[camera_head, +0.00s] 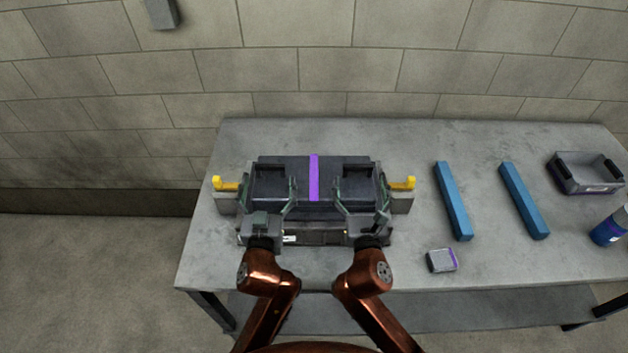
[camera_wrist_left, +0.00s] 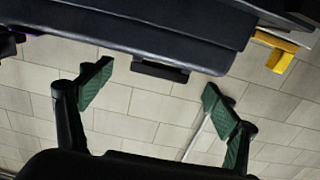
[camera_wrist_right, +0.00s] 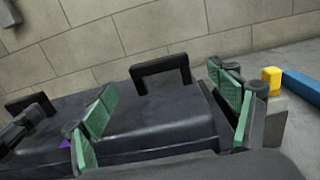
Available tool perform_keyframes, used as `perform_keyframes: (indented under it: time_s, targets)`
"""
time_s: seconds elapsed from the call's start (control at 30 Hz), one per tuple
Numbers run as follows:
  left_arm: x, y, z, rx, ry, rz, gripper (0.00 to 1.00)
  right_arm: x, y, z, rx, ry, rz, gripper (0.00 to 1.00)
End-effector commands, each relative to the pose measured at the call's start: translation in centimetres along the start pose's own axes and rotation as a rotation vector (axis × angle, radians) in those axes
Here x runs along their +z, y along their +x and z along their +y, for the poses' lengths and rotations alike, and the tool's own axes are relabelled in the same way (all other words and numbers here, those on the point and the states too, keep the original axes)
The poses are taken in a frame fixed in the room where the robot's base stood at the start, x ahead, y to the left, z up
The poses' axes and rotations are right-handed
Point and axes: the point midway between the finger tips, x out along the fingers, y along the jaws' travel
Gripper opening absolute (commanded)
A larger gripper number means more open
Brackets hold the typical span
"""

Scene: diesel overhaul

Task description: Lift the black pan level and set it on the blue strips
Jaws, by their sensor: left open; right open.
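The black pan (camera_head: 327,185) with a purple stripe sits in a grey holder at the left of the table. It has dark upright handles; one shows in the right wrist view (camera_wrist_right: 160,69) and one in the left wrist view (camera_wrist_left: 160,70). My left gripper (camera_head: 270,190) is open at the pan's left part, its green-padded fingers apart on either side of a handle. My right gripper (camera_head: 361,190) is open in the same way at the right handle. Neither grips anything. Two blue strips, one nearer (camera_head: 452,200) and one farther right (camera_head: 524,200), lie apart on the table.
Yellow clamps stand at the holder's left (camera_head: 225,184) and right (camera_head: 402,184) ends. A small grey box (camera_head: 441,261) lies before the near strip. A grey bin (camera_head: 585,175) and a blue bottle (camera_head: 607,228) stand at the right. The table between the strips is clear.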

Motion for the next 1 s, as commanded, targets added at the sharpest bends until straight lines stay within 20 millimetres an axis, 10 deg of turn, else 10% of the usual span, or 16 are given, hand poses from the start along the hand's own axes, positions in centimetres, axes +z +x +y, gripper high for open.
perform_keyframes:
  time_s: [0.4,0.77,1.0]
  targets:
    - [0.0,5.2,-0.2,-0.004,0.003,0.000,0.82,0.0,5.2,0.2,0.002,0.001,0.001,0.82]
    - [0.0,5.6,-0.2,-0.004,0.001,0.000,0.82,-0.1,5.6,0.2,0.003,0.001,0.001,0.82]
    - [0.0,5.5,-0.2,-0.003,0.001,0.000,0.65,-0.1,5.6,0.2,0.003,0.001,0.001,0.65]
